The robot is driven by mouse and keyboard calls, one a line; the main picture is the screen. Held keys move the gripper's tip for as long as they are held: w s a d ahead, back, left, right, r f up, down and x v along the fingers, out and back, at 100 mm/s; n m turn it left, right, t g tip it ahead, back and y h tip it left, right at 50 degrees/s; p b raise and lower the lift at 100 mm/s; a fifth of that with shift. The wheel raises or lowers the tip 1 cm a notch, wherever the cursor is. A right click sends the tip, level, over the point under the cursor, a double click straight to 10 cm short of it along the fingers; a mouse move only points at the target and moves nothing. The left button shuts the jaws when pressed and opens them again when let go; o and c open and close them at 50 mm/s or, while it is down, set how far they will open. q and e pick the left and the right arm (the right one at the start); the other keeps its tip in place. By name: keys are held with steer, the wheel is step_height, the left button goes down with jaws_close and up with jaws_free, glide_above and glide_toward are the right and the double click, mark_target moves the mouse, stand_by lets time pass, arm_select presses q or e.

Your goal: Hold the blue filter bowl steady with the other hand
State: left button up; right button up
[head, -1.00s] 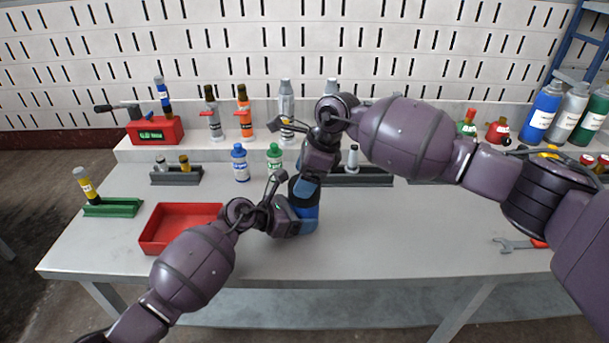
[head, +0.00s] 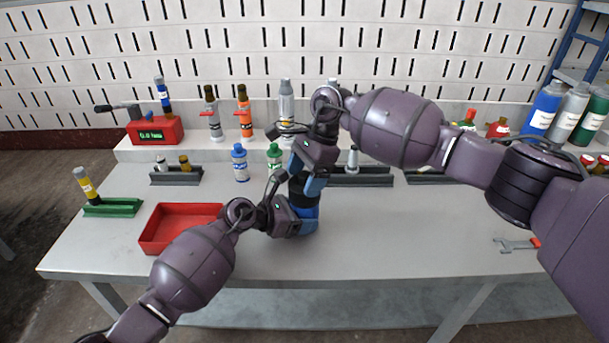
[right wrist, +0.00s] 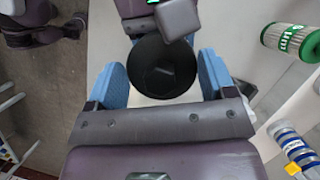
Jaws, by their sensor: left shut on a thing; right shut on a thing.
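The blue filter bowl (head: 309,222) stands upright on the table, right of the red tray. My left gripper (head: 292,214) is shut on its side from the left, low down. The black round top (head: 303,189) sits on the bowl. My right gripper (head: 307,176) is above and shut on this top, with its blue fingers on either side. In the right wrist view, the black top (right wrist: 165,68) is between the two blue fingers, and part of my left gripper (right wrist: 176,18) shows beyond. The bowl's blue body is mostly hidden there.
The red tray (head: 151,236) lies left of the bowl. Small blue (head: 240,163) and green-capped (head: 275,158) bottles stand behind it. Dark racks (head: 362,180) line the table's back. A wrench (head: 515,244) lies at the right; the table between is clear.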

steer(key=shift+n+g, duration=0.3)
steer(key=shift+n, duration=0.4)
